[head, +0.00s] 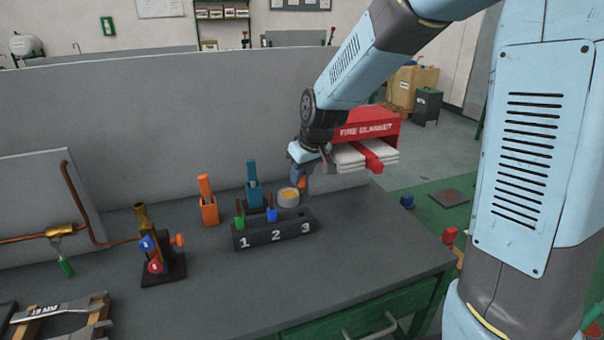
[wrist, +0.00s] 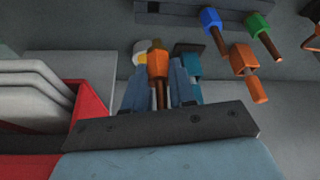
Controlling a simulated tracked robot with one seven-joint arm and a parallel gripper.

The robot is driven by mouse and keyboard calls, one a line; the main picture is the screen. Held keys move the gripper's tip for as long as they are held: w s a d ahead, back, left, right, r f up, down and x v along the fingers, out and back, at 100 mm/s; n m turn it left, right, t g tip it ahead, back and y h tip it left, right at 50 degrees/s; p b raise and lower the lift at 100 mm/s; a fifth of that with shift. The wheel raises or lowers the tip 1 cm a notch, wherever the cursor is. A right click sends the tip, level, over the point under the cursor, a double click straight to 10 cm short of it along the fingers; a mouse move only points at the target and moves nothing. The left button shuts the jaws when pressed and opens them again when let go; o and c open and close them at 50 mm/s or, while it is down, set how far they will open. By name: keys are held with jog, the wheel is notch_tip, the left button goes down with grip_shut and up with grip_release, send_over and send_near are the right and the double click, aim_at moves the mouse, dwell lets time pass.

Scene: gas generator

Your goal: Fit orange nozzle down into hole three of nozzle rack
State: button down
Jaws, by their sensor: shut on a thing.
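The dark nozzle rack (head: 262,240), marked 1, 2 and 3, stands on the workbench. A green nozzle (head: 239,221) stands at 1 and a blue nozzle (head: 271,214) at 2. No nozzle stands at 3. My gripper (head: 300,178) points down above and slightly behind the right end of the rack. It is shut on the orange nozzle (head: 302,183), which is partly hidden in the head view. In the wrist view, the orange nozzle (wrist: 157,64) sits between the fingers of my gripper (wrist: 158,88), apart from the rack (wrist: 185,12).
A roll of tape (head: 288,197) lies close behind the rack, near my gripper. An orange holder (head: 209,210) and a teal holder (head: 254,196) stand behind it. The red fire blanket box (head: 372,130) is right of my gripper. The bench in front of the rack is clear.

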aim_at(302, 192)
jog(key=shift+s+d+n+g+y, duration=0.15)
jog(key=shift+n+g+y, duration=0.3)
jog(key=shift+n, duration=0.85)
jog(key=shift+f, duration=2.85)
jog(key=shift+f, duration=1.5)
jog(key=c, duration=0.8)
grip_release()
jog(key=shift+c, duration=0.2)
jog(key=v, duration=1.3)
jog(key=shift+r, duration=0.3)
jog(key=shift+s+d+r, duration=0.1)
jog(key=shift+s+d, duration=0.1)
